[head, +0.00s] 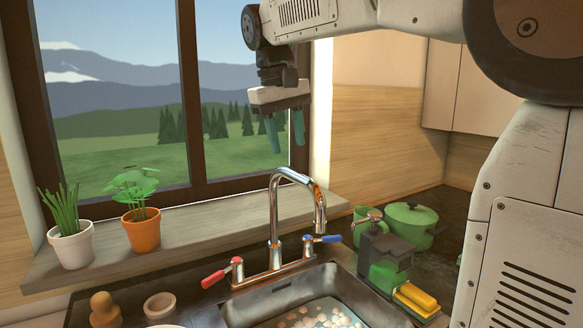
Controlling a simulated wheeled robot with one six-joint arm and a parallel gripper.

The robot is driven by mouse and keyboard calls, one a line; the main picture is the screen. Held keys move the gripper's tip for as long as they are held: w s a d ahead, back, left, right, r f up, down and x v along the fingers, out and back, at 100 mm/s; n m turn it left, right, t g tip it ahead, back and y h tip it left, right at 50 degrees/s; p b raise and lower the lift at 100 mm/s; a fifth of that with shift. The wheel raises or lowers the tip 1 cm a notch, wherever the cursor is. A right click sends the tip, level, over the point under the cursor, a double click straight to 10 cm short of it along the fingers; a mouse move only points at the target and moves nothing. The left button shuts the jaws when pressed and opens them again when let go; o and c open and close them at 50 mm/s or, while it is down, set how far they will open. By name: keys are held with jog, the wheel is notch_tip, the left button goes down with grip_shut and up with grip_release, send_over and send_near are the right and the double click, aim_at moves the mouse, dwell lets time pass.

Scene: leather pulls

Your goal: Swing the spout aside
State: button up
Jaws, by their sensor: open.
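The chrome spout (297,176) rises from the tap base behind the sink and arches over to the right, its end above the basin. A red-handled lever (219,276) is on the left of the base and a blue-handled lever (322,239) on the right. My gripper (285,130) hangs above the spout in front of the window, fingers pointing down. Its two teal fingers are apart with nothing between them. It is clear of the spout.
The sink (270,311) holds pale round bits. A soap dispenser (384,252), yellow sponge (415,298) and green pot (410,219) stand to the right. Potted plants in a white pot (72,244) and an orange pot (141,229) stand on the sill at left.

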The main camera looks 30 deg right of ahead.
aim_at(293, 171)
jog(key=f, duration=0.2)
jog(key=d+f, duration=0.1)
jog(key=f, duration=0.1)
jog(key=w+f, duration=0.1)
jog(key=f, duration=0.2)
jog(key=shift+d, duration=0.4)
grip_shut()
